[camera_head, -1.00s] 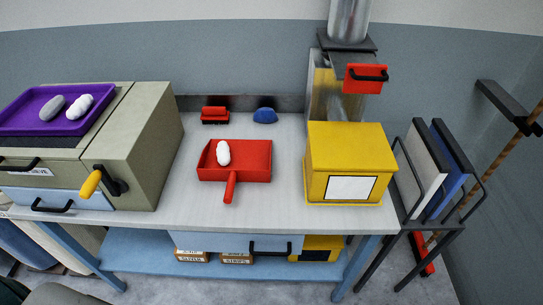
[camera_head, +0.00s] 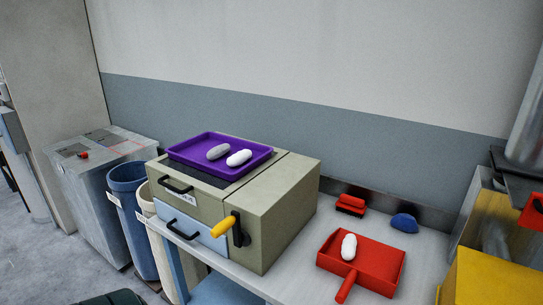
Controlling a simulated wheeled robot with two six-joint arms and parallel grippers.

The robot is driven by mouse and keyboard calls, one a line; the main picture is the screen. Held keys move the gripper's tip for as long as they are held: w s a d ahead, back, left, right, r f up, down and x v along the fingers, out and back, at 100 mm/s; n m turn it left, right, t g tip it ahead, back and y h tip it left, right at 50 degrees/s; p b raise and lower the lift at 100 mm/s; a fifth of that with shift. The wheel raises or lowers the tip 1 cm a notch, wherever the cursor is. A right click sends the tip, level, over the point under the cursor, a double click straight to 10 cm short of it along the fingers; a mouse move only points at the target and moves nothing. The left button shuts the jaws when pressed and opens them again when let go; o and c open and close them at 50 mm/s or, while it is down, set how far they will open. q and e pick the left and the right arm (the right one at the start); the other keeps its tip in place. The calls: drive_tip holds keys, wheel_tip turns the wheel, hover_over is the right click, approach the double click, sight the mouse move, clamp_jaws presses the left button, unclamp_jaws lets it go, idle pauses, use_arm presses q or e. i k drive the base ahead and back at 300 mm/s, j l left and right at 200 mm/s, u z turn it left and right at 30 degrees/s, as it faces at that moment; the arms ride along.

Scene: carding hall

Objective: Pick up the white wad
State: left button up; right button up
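Two white wads show in the head view. One white wad (camera_head: 239,158) lies in the purple tray (camera_head: 262,151) on top of the beige machine, beside a grey wad (camera_head: 218,152). Another white wad (camera_head: 349,246) lies in the red dustpan-like scoop (camera_head: 378,262) on the bench. The scoop's handle points toward the front edge. Neither of my grippers is in view.
The beige machine (camera_head: 278,215) has a crank with a yellow handle (camera_head: 222,227). A red brush (camera_head: 351,204) and a blue object (camera_head: 404,222) lie behind the scoop. A yellow box (camera_head: 492,279) stands at the right. Bins (camera_head: 128,205) and a grey cabinet (camera_head: 92,190) stand left.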

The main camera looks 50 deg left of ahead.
sight(239, 158)
drive_tip(key=i+u, duration=0.1)
drive_tip(key=u, duration=2)
